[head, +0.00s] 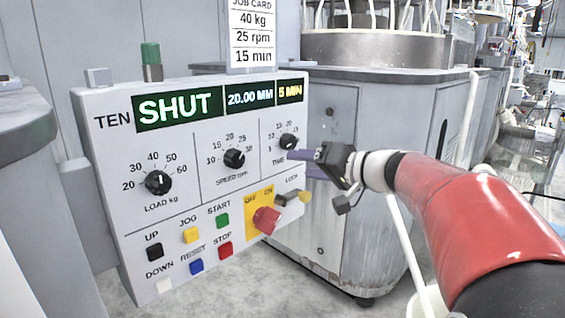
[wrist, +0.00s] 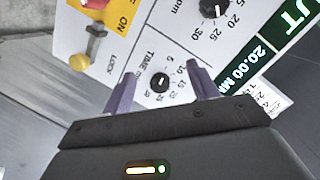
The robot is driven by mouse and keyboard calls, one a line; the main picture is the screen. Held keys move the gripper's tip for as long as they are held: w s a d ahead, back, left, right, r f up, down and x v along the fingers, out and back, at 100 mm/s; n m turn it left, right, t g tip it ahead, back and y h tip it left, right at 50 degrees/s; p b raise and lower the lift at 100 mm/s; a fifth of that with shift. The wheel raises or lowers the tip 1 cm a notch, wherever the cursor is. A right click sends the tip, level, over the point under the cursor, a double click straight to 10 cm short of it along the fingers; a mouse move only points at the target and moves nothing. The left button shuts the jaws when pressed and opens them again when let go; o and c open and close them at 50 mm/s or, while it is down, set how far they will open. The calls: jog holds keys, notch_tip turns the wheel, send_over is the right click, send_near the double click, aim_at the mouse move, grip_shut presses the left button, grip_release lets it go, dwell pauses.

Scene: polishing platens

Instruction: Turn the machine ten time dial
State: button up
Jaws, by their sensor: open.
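The black time dial (head: 288,142) is at the upper right of the machine TEN panel (head: 100,180), under a display (head: 290,91) reading 5 MIN. In the wrist view the time dial (wrist: 159,83) shows between my two purple fingers, with its printed scale around it. My gripper (head: 294,163) is open and empty in front of the panel, just below and right of the dial in the head view. The fingers look short of the dial, not touching it. The open fingers also frame the dial in the wrist view (wrist: 161,70).
The load dial (head: 158,183) and speed dial (head: 234,158) sit left of the time dial. Below are several coloured buttons, a red ON/OFF switch (head: 266,220) and a lock lever (head: 288,198). A job card (head: 252,35) reads 40 kg, 25 rpm, 15 min.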

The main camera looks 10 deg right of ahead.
aim_at(293, 142)
jog(key=w+d+r+t, duration=0.2)
jog(key=w+d, duration=0.2)
jog(key=shift+m, duration=0.3)
jog(key=x, duration=0.7)
jog(key=shift+a, duration=0.1)
jog(key=c, duration=1)
